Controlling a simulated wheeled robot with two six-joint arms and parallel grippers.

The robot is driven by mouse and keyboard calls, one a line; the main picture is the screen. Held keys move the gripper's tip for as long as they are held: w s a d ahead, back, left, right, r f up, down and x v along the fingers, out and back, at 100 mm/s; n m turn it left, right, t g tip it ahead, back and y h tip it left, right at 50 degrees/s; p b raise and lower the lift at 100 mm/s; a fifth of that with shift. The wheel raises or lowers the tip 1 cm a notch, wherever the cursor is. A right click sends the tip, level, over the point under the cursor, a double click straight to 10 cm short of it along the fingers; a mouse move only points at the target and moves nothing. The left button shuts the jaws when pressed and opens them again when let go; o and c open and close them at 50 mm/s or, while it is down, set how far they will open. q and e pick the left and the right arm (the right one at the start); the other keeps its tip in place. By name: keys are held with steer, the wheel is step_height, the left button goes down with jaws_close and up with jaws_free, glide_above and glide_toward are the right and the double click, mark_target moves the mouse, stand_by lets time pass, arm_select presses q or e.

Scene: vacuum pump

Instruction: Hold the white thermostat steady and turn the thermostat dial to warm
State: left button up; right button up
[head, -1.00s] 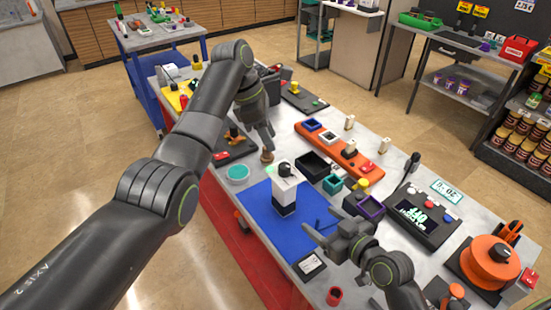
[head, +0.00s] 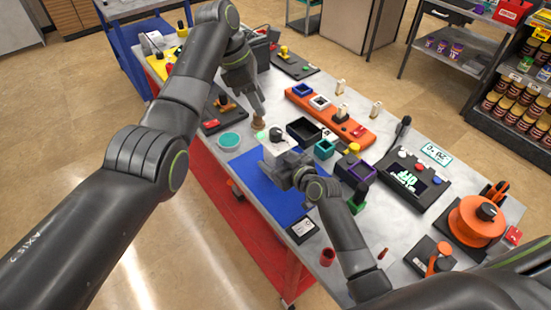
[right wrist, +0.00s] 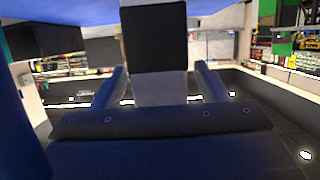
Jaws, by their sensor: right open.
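The white thermostat (head: 272,150) stands on the blue mat (head: 240,166), with its black dial (head: 276,134) on top. My right gripper (head: 284,168) is open at its near side and hides much of its body. In the right wrist view the thermostat's pale body (right wrist: 160,88) and black base part (right wrist: 155,38) show between the two spread fingers (right wrist: 163,84), with gaps on both sides. My left gripper (head: 259,112) points down behind the thermostat, apart from the dial; its finger gap is not clear. The dial's exact setting is too small to read.
A teal round dish (head: 230,140) and a brown knob (head: 259,123) lie close by on the left. A black open box (head: 304,131) and teal box (head: 324,149) stand to the right. An orange board (head: 330,115) lies behind. The mat's left part is clear.

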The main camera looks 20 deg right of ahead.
steer(key=shift+w+a, duration=0.1)
steer(key=shift+w, duration=0.15)
